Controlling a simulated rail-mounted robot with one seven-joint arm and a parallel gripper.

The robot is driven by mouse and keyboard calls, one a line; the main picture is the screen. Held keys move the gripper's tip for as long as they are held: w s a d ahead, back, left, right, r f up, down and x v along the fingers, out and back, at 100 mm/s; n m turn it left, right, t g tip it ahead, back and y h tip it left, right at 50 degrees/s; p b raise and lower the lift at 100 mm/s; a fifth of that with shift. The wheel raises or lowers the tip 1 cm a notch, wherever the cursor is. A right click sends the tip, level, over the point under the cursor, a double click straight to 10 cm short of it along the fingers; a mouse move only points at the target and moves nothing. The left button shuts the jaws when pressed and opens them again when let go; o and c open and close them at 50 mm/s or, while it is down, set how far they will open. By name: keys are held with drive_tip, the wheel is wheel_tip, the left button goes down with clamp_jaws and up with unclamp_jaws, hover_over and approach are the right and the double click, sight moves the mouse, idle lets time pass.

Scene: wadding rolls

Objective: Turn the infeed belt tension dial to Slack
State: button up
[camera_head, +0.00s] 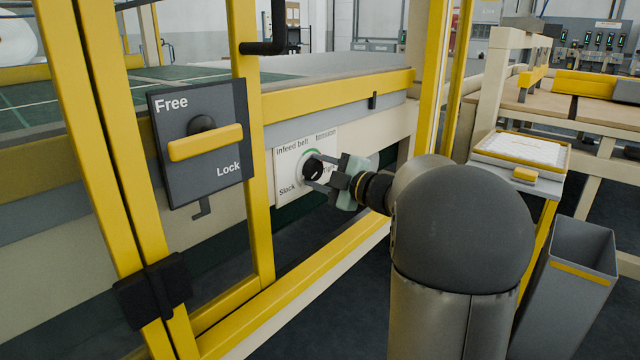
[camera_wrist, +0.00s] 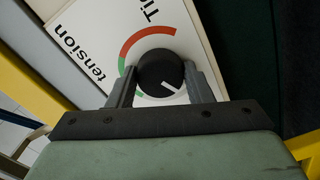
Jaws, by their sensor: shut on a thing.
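The infeed belt tension dial (camera_head: 311,168) is a round black knob on a white label plate (camera_head: 286,160), with Slack printed at its lower left. In the wrist view the knob (camera_wrist: 158,68) has a white pointer line slanting to the lower right, away from the red arc beside the partly seen "Ti" lettering. A green arc runs down the knob's left side; the Slack word is out of that view. My gripper (camera_head: 318,173) is shut on the knob, one finger on either side; the fingers also show in the wrist view (camera_wrist: 160,84).
A dark Free/Lock panel (camera_head: 172,188) with a yellow handle (camera_head: 205,142) is left of the dial. Yellow frame posts (camera_head: 251,120) stand beside it. A paper-topped stand (camera_head: 520,152) and a grey bin (camera_head: 577,265) are at the right.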

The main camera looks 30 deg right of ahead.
drive_tip(key=n+b, duration=0.3)
drive_tip(key=n, duration=0.1)
drive_tip(key=shift+n+b, duration=0.35)
drive_tip(key=shift+n, duration=0.05)
idle(0.4)
drive_tip(key=o, duration=1)
drive_tip(key=shift+s+d, duration=0.1)
drive_tip(key=p+v, duration=0.4)
drive_tip(key=v, duration=1.3)
drive_tip(key=shift+s, duration=0.15)
